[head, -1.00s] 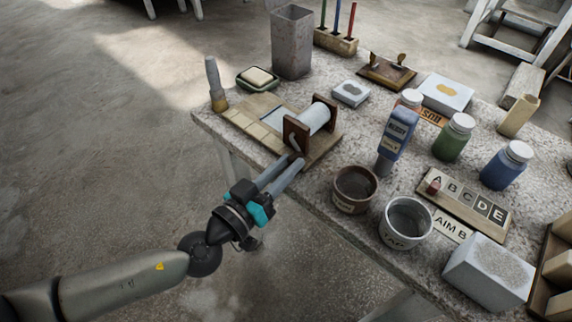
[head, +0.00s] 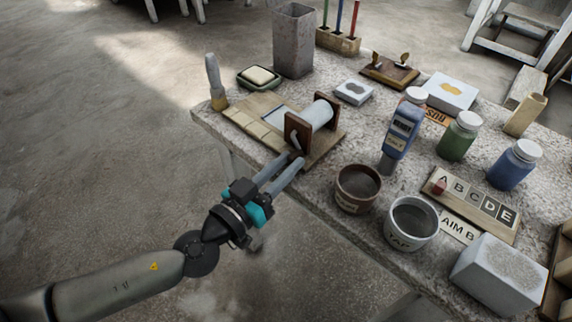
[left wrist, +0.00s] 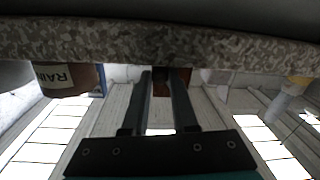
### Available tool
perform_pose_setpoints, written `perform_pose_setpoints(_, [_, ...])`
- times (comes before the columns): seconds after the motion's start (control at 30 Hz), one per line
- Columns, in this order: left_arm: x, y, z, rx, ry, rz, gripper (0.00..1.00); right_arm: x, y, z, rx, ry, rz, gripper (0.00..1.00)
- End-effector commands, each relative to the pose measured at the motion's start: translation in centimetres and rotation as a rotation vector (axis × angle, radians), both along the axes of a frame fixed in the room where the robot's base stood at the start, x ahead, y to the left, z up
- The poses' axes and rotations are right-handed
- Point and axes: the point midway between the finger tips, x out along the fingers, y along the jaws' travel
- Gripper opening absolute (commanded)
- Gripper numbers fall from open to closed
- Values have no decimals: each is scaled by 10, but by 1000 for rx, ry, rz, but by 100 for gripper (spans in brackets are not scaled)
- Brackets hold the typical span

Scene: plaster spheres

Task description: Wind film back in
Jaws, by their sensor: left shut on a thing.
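The film winder is a white roll (head: 316,114) between two dark brown wooden end plates (head: 299,132) at the table's front left edge. A pale strip of film (head: 277,114) lies on the tan board (head: 254,122) left of the roll. My left gripper (head: 291,160) is at the near end plate, shut on what appears to be the winder's small crank; its tips hide most of it. In the left wrist view the two fingers (left wrist: 165,75) point at a brown wooden part (left wrist: 181,76) beyond the table edge. My right gripper is not in view.
A brown cup (head: 357,189) and a white cup (head: 411,223) stand right of the gripper. A blue upright device (head: 400,135) stands behind them. A brush (head: 215,82), a soap dish (head: 258,78) and a tall grey bin (head: 293,40) are behind the winder. Open floor lies left.

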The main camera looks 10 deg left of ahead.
Motion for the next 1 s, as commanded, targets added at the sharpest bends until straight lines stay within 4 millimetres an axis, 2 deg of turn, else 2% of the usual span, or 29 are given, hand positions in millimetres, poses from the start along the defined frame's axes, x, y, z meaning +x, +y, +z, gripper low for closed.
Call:
perform_pose_setpoints(0.13, [0, 0, 0, 0, 0, -1, 0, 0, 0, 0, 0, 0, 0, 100])
perform_pose_setpoints(0.17, [-1, 0, 0, 0, 0, -1, 27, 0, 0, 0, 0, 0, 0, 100])
perform_pose_setpoints(0.27, [0, 0, 0, -1, 0, -1, 38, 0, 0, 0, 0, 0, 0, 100])
perform_pose_setpoints(0.73, [-3, 2, -1, -1, 1, 0, 38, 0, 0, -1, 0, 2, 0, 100])
perform_pose_setpoints(0.8, [-6, 4, -1, 0, 1, 0, 38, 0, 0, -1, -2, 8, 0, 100])
perform_pose_setpoints(1.0, [-26, 16, -3, 1, 3, -1, 38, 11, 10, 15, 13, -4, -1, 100])
